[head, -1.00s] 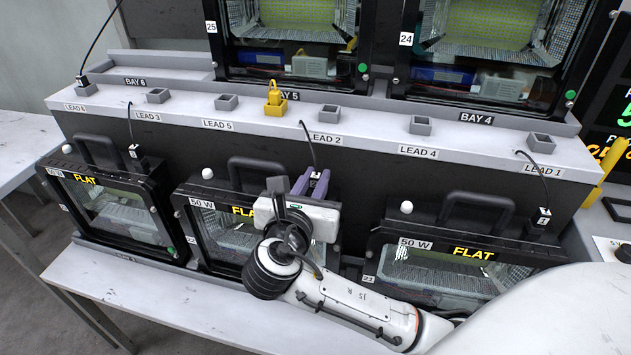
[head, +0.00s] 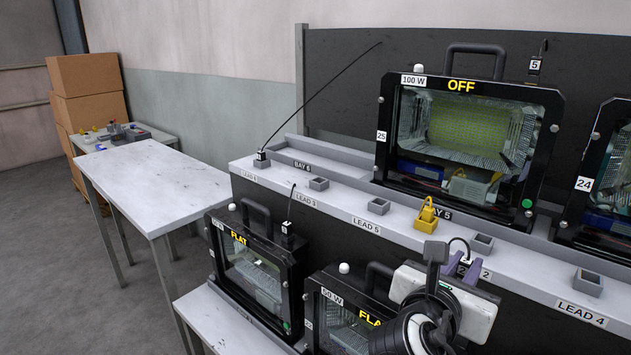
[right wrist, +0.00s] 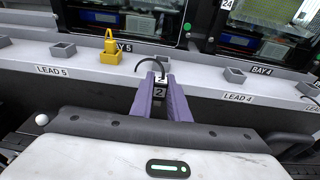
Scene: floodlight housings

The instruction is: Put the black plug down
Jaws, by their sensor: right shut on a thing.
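The black plug (right wrist: 160,83) carries a white label with a 2 and has a thin black cable arching from it. My right gripper (right wrist: 160,100) is shut on it with purple fingers, and the plug sits between the fingertips. In the head view my right gripper (head: 463,268) is at the front edge of the grey shelf, above the 50 W housing (head: 340,318), by the LEAD 2 label. A grey square holder (head: 482,243) stands just behind the fingers. Whether the plug touches the shelf I cannot tell. My left gripper is not in view.
Other grey holders stand along the shelf, at LEAD 5 (head: 379,205) and LEAD 4 (head: 587,283). A yellow plug (head: 427,215) sits at BAY 5, left of my gripper. A 100 W housing (head: 460,140) reading OFF stands behind. A white table (head: 150,185) at left is mostly clear.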

